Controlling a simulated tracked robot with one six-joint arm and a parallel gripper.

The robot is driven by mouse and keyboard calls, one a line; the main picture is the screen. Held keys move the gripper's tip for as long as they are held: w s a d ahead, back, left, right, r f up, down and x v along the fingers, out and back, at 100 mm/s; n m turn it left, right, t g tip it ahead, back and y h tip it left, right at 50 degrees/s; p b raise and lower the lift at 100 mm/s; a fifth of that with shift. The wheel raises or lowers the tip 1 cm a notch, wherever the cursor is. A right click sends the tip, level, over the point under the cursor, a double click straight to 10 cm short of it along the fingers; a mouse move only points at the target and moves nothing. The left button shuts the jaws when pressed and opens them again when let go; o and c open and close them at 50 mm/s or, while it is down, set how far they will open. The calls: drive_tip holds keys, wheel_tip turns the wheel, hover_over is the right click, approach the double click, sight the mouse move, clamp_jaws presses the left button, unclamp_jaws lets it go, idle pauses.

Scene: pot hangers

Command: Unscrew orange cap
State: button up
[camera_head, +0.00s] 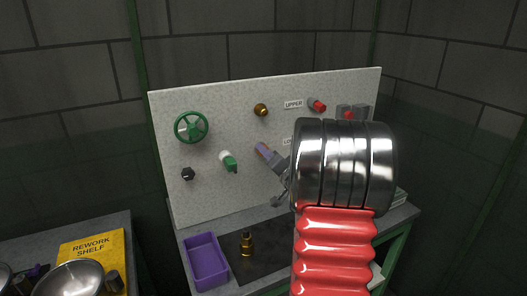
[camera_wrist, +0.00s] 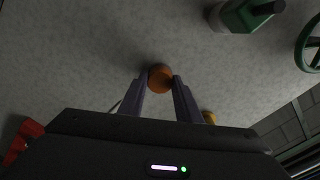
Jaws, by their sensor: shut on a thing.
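The orange cap (camera_wrist: 160,78) is a round knob on the pale speckled panel, between the tips of my gripper (camera_wrist: 159,88) in the wrist view. The two grey fingers close on it from either side. My wrist covers part of the panel to the right. How far the cap is turned cannot be told.
The panel (camera_head: 220,95) also carries a green handwheel (camera_head: 191,127), a green-handled valve (camera_head: 229,161), a black knob (camera_head: 187,173), a brass knob (camera_head: 261,110) and a red cap (camera_head: 317,104) beside an "UPPER" label. Below are a purple tray (camera_head: 190,250) and a brass fitting (camera_head: 247,244).

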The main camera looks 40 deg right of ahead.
drive_tip(key=n, duration=2)
drive_tip(key=shift+s, duration=0.1)
idle(0.3)
drive_tip(key=o, duration=1.3)
